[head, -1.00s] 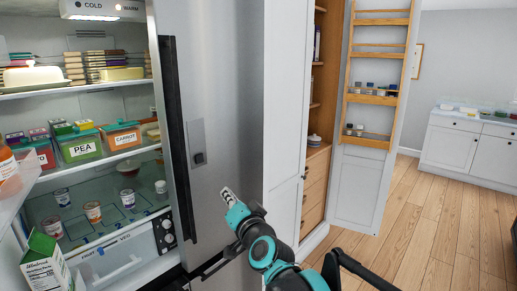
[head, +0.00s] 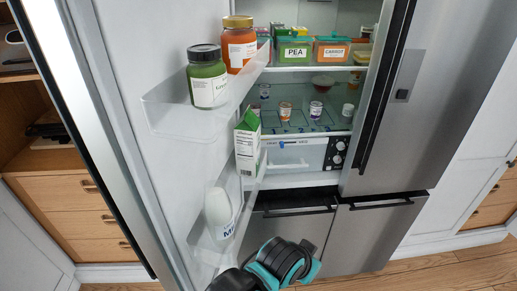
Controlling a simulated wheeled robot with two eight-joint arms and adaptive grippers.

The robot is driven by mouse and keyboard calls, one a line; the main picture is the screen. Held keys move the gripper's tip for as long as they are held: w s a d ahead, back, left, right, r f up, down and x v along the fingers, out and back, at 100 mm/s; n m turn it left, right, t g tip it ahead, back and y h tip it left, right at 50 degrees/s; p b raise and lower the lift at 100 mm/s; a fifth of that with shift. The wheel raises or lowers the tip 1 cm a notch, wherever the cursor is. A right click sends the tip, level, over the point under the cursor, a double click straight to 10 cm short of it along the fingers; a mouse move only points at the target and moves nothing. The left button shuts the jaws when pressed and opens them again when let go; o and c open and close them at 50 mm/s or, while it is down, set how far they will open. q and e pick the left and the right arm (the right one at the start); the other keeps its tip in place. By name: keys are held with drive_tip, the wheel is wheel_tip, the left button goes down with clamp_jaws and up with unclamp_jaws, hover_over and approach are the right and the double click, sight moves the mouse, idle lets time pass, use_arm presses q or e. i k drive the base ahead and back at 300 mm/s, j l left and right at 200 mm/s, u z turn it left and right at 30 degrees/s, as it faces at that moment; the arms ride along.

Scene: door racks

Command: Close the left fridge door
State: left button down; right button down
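The left fridge door (head: 150,60) stands wide open on the left, its inner side facing me. Its clear door bins hold a green-filled jar (head: 207,80), an orange-filled jar (head: 238,45), a green and white carton (head: 247,140) and a white bottle (head: 219,212). The fridge compartment (head: 300,175) behind it is exposed. A teal and black part of one of my arms shows at the bottom centre, in front of the fridge's lower drawers. I cannot tell which arm it is. No fingertips of either gripper show.
The right fridge door (head: 430,90) is shut. Inside are labelled tubs (head: 294,51), small jars (head: 286,110) and a drawer (head: 295,155). Wooden drawers (head: 65,205) stand left of the open door. Wood floor (head: 430,270) is clear at lower right.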

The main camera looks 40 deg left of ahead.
sight(113, 72)
drive_tip(key=k+l+u, duration=0.15)
drive_tip(key=u, duration=0.25)
drive_tip(key=k+l+u, duration=0.1)
drive_tip(key=k+u, duration=0.2)
drive_tip(key=u, duration=0.15)
drive_tip(key=j+u, duration=0.1)
drive_tip(key=j, duration=0.45)
drive_tip(key=i+j+u, duration=0.15)
drive_tip(key=j, duration=0.4)
